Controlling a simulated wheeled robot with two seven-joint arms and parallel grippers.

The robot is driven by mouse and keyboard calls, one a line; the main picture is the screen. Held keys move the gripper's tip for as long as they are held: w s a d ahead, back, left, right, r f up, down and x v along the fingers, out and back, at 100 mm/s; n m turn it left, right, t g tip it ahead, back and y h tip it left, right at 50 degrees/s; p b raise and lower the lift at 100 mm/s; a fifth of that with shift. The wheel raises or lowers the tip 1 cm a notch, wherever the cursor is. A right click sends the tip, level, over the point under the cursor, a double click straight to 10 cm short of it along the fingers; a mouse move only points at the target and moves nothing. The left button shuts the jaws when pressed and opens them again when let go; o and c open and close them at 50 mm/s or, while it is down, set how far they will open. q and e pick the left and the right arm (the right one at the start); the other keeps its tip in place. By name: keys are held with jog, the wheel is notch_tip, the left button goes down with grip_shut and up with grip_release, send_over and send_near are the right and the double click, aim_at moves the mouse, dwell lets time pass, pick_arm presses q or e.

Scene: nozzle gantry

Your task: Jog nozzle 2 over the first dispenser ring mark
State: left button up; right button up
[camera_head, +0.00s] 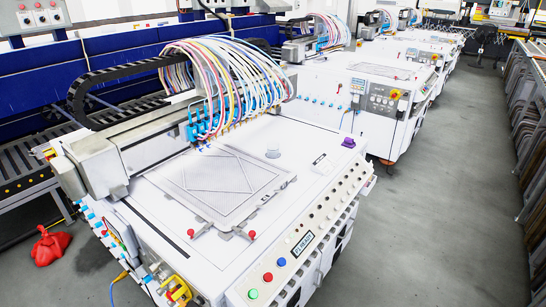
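The gantry (150,150) spans the white machine's bed from the left toward the upper middle. A row of nozzles with blue fittings (196,131) hangs from it, fed by a bundle of coloured hoses (228,75). I cannot tell which nozzle is number 2. A grey plate (222,184) with diagonal lines lies flat on the bed in front of the nozzles. A small round pale piece (273,153) sits right of the nozzles on the bed. I cannot make out a ring mark for sure. Neither of my grippers shows in this view.
A control strip (310,236) with green, red and blue buttons and several knobs runs along the machine's right edge. A purple block (348,143) sits at its far end. A red bag-like thing (51,246) lies on the floor at left. The grey floor (430,215) at right is clear.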

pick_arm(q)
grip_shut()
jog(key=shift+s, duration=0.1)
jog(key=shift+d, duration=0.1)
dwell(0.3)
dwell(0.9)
